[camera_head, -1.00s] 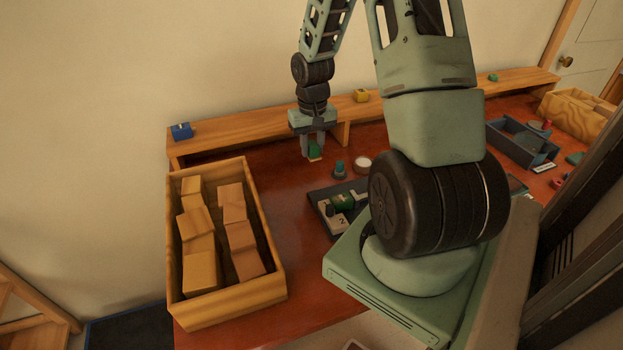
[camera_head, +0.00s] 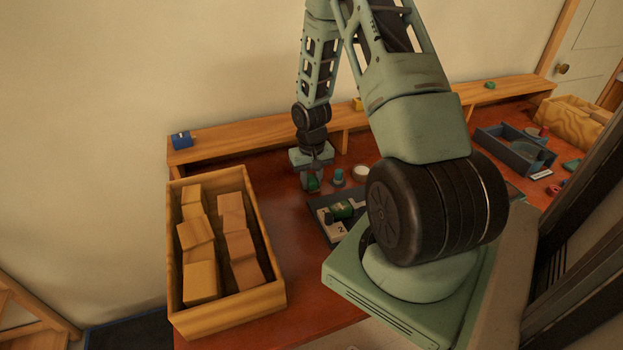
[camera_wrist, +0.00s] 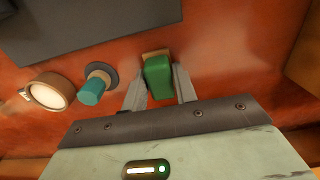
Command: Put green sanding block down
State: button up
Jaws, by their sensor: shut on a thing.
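The green sanding block (camera_wrist: 157,75) is between the two fingers of my gripper (camera_wrist: 160,88) in the wrist view, with a tan part showing at its far end. My gripper is shut on it. In the head view the green block (camera_head: 313,185) shows low between the fingers of my gripper (camera_head: 312,182), at or just above the red-brown tabletop (camera_head: 290,230). I cannot tell whether it touches the table.
A teal-topped knob (camera_head: 338,177) and a round white-topped item (camera_head: 360,172) stand right of my gripper. A dark tray (camera_head: 322,231) lies nearer. A wooden crate of blocks (camera_head: 276,275) stands left. A raised shelf (camera_head: 240,131) runs behind.

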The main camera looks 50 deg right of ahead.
aim_at(311, 179)
jog(key=o, duration=0.9)
jog(key=shift+f, duration=0.1)
notch_tip(311, 179, up, 12)
jog(key=b, duration=0.1)
jog(key=a+r+n, duration=0.3)
jog(key=a, duration=0.8)
jog(key=a+r+n, duration=0.3)
jog(key=a, duration=0.9)
jog(key=s+a+r+n, duration=0.1)
jog(key=s+a+n, duration=0.1)
jog(key=s+a, duration=0.3)
jog(key=s+a+r+n, duration=0.2)
jog(key=s+a+n, duration=0.1)
jog(key=s+a, duration=0.3)
jog(key=s+a+r+n, duration=0.1)
jog(key=s+a+n, duration=0.2)
jog(key=s+a, duration=0.3)
jog(key=shift+a+r+y, duration=0.3)
jog(key=shift+a, duration=0.05)
